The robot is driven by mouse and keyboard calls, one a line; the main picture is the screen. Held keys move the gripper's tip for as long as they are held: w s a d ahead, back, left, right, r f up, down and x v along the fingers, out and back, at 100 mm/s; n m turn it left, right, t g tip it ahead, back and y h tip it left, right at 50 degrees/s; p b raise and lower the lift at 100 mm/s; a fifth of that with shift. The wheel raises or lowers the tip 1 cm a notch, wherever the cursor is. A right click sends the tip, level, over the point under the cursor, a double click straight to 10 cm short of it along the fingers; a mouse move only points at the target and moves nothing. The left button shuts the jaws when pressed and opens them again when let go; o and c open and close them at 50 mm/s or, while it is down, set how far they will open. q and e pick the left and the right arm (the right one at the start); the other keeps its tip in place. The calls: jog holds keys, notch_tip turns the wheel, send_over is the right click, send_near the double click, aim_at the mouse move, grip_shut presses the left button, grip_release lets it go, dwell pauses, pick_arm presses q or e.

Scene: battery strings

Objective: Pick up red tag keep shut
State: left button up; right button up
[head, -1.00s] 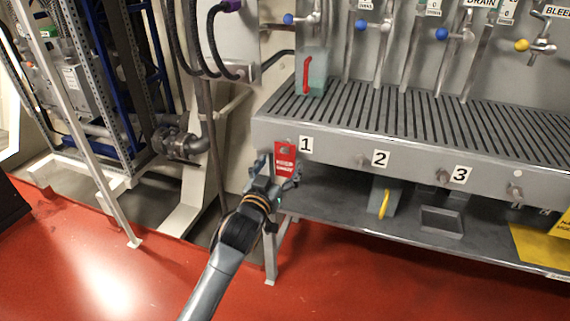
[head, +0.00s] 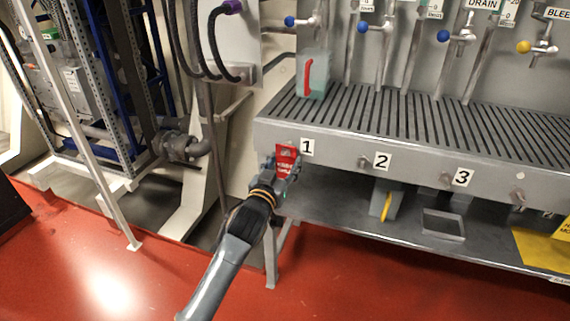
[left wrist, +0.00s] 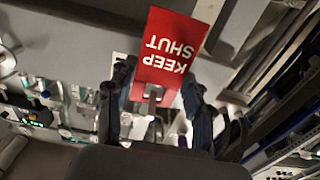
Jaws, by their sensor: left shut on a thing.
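The red tag (head: 285,158) is at the front edge of the grey bench, beside the number 1 label. In the left wrist view the red tag (left wrist: 168,52) reads "KEEP SHUT", upside down in the picture. My left gripper (head: 283,172) is shut on the tag, with one finger on each side of its lower part. It also shows in the left wrist view (left wrist: 155,100). Whether the tag still touches its peg cannot be told, as the tag covers that spot. My right gripper is not in view.
The grey slatted bench (head: 410,160) has pegs by labels 2 (head: 381,160) and 3 (head: 461,177). A clear container with a red handle (head: 312,75) stands on it. The lower shelf (head: 350,222) holds a container with a yellow handle (head: 386,204) and a tray (head: 443,224). Red floor is open in front.

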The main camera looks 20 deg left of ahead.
pick_arm(q)
jog(key=shift+r, duration=0.1)
jog(key=shift+r, duration=0.15)
jog(key=shift+r+p, duration=0.35)
jog(key=shift+r, duration=0.3)
jog(key=s+p, duration=0.3)
jog(key=s, duration=1.9)
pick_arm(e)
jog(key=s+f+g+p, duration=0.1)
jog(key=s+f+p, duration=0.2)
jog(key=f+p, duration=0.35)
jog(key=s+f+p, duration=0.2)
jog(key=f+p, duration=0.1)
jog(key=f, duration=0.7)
pick_arm(q)
jog(key=s+r+p, duration=0.4)
jog(key=r, duration=0.3)
jog(key=s+r+p, duration=0.3)
jog(key=r+p, duration=0.1)
jog(key=r, duration=0.4)
jog(key=shift+s+d+y, duration=0.3)
jog(key=shift+s+d, duration=0.1)
jog(key=shift+d, duration=0.05)
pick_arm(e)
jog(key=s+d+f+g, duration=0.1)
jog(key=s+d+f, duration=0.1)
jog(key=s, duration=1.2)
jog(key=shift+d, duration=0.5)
